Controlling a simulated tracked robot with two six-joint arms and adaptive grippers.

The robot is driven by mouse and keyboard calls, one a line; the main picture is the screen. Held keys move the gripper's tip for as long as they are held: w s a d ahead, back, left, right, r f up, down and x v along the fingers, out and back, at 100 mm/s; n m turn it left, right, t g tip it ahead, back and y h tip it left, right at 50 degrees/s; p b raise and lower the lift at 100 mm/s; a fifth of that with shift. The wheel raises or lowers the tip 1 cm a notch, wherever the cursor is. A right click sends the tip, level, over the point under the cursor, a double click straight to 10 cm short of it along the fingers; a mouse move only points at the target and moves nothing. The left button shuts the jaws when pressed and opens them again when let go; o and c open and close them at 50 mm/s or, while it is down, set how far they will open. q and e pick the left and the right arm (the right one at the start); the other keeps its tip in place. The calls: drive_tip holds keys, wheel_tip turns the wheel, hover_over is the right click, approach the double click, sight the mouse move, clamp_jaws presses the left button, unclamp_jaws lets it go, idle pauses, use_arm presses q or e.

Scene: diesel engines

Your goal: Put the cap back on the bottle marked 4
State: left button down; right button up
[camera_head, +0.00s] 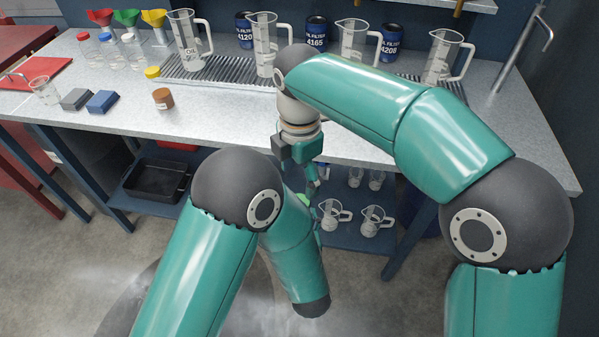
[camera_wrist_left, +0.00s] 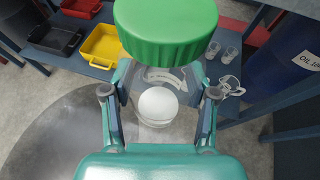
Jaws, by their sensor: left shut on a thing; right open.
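In the left wrist view a green ribbed cap (camera_wrist_left: 165,32) fills the top, close to the camera. Below it a clear bottle with a pale lower part (camera_wrist_left: 158,106) shows between the fingers of my left gripper (camera_wrist_left: 160,82), which is shut on it. The cap covers the bottle's mouth; I cannot tell how tightly it sits, and no number is readable. In the head view my right gripper (camera_head: 300,150) is open, pointing down at the bench's front edge, close to the left gripper's area. My left arm mostly hides the left gripper there.
Capped bottles (camera_head: 108,52) stand at the bench's back left, with a loose-looking yellow cap (camera_head: 152,72) near them. Measuring jugs (camera_head: 188,40) and blue oil filters line the back. A brown jar (camera_head: 162,98) stands near the front. The bench (camera_head: 225,108) is clear right of it.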

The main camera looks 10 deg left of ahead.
drive_tip(key=shift+f, duration=4)
drive_tip(key=c, duration=1.3)
